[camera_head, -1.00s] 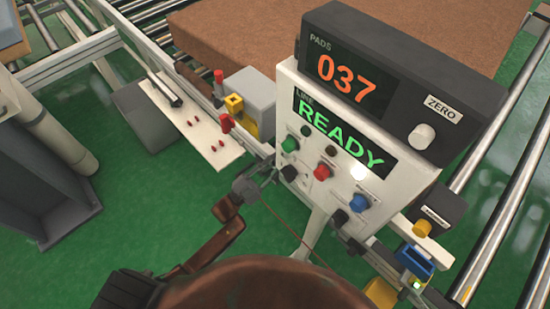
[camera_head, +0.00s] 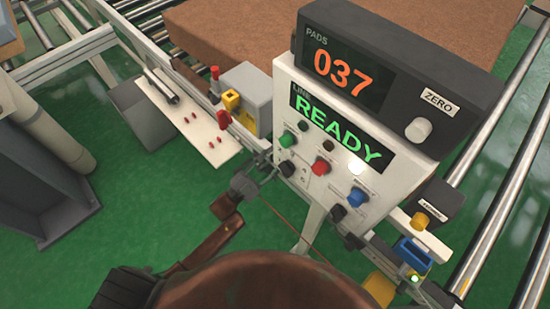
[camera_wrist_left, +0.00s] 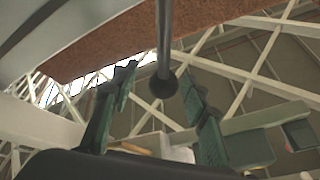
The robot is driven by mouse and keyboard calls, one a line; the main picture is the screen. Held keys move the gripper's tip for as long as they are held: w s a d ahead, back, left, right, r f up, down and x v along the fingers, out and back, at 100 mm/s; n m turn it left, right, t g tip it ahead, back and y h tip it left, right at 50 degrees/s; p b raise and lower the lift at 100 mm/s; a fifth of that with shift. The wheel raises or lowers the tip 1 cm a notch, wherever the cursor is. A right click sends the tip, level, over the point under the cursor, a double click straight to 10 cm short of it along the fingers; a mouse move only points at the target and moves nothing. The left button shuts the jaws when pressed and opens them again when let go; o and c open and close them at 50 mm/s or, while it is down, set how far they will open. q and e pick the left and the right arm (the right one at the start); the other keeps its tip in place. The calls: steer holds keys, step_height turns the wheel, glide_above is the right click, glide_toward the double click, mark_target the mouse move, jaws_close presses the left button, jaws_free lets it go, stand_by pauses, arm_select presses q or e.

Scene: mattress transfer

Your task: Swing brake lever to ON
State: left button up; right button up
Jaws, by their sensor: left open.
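The brake lever appears to be the grey rod with a round knob (camera_head: 243,184) low at the left side of the control panel. In the left wrist view the dark ball knob (camera_wrist_left: 163,85) hangs on its rod between the two fingers. No ON marking is readable. My right gripper is not in view.
The control panel (camera_head: 300,82) stands close to the right, with a display reading 037 and READY, and several buttons. A white plate (camera_head: 200,145) with red pegs lies left of it. A brown mattress (camera_head: 230,35) lies behind on rollers. A thin red line crosses below the panel.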

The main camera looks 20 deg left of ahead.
arm_select(q)
steer(key=v, duration=1.2)
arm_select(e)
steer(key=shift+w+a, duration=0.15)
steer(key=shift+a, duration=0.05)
